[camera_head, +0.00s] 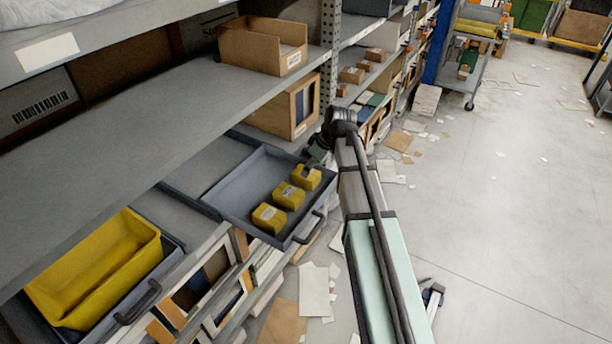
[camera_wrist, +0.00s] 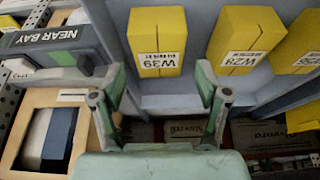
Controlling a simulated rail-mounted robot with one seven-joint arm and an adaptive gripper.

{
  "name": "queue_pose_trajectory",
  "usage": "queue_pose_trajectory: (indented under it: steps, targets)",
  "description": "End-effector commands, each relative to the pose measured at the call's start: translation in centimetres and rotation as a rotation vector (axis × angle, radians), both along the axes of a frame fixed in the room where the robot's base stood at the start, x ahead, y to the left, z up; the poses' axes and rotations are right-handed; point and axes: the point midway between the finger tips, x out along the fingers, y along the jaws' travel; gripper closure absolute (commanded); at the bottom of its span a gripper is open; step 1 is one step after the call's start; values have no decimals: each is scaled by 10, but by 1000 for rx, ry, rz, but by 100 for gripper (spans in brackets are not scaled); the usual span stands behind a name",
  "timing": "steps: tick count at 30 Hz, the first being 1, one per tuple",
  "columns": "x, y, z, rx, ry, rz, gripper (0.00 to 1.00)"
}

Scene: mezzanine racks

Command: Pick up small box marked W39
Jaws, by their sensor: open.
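The small yellow box marked W39 (camera_wrist: 157,38) stands in a grey drawer, its label facing my wrist camera. It appears to be the farthest of three yellow boxes in the head view (camera_head: 307,178). My gripper (camera_wrist: 164,90) is open and empty, its two fingers spread below and to either side of the W39 box in the wrist view. The fingers look apart from the box. In the head view my gripper (camera_head: 318,154) is beside the drawer's far end, partly hidden by my arm.
Yellow box W28 (camera_wrist: 243,42) stands right of W39, with another yellow box (camera_wrist: 298,45) beyond it. The grey drawer (camera_head: 238,188) is pulled out and has raised walls. A NEAR BAY sign (camera_wrist: 52,40) and a framed carton (camera_wrist: 45,135) are at left. Shelf boards (camera_head: 150,115) overhang.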

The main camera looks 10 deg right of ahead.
Motion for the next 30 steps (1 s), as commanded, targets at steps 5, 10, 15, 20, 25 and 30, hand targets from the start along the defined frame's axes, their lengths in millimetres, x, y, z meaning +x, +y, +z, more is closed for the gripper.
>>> queue_pose_trajectory:
  steps: [5,10,15,20,25,30]
  targets:
    - [2,2,-8,0,0,0,25]
    - [5,5,-15,1,1,0,25]
    - [12,10,-31,0,1,0,25]
    - [16,15,-48,0,1,0,25]
    - [18,17,-55,0,0,0,25]
    - [18,17,-56,0,-1,0,25]
